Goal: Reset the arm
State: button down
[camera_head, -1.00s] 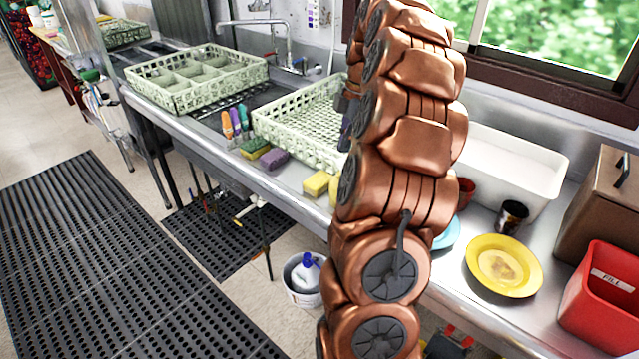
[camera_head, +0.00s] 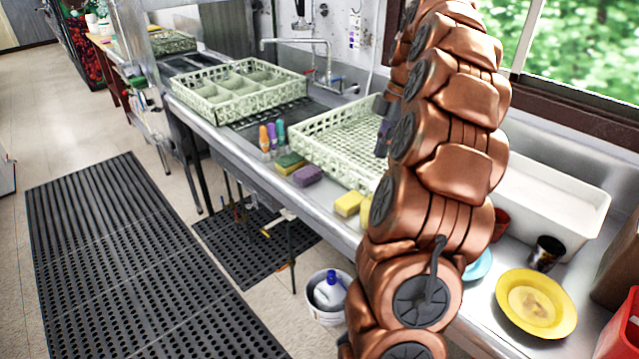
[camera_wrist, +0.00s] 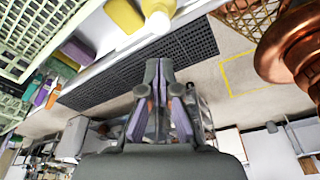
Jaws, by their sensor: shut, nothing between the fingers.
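My gripper (camera_wrist: 160,75) shows in the wrist view with its dark fingers together and nothing between them. In the head view only a small dark part of it (camera_head: 383,125) shows past my copper arm, over the open dish rack; the fingertips are hidden there. My arm rises in front of the counter, folded upward, and covers part of the rack and the counter behind it.
On the counter stand a compartment rack (camera_head: 240,92), an open rack (camera_head: 340,145), sponges (camera_head: 308,176), bottles (camera_head: 272,136), a white tub (camera_head: 550,200), a dark cup (camera_head: 546,253) and a yellow plate (camera_head: 536,304). A bucket (camera_head: 328,300) stands on the floor. The mat (camera_head: 130,260) at left is clear.

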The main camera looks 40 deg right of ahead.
jog(key=shift+a, duration=0.1)
jog(key=s+a+m+g, duration=0.1)
jog(key=s+a+m, duration=0.1)
jog(key=a, duration=1)
jog(key=s+a+m+g, duration=0.1)
jog(key=s+a+m, duration=0.15)
jog(key=a, duration=0.95)
jog(key=s+a+f+m+h, duration=0.1)
jog(key=s+a+f+m, duration=0.3)
jog(key=s, duration=0.5)
jog(key=s+a+f+m+h, duration=0.1)
jog(key=s+a+f+m, duration=0.3)
jog(key=s, duration=0.5)
jog(key=a+f, duration=0.2)
jog(key=a, duration=0.1)
jog(key=shift+s+a+g, duration=0.2)
jog(key=shift+g, duration=0.2)
jog(key=shift+d+m, duration=0.15)
jog(key=shift+m, duration=0.2)
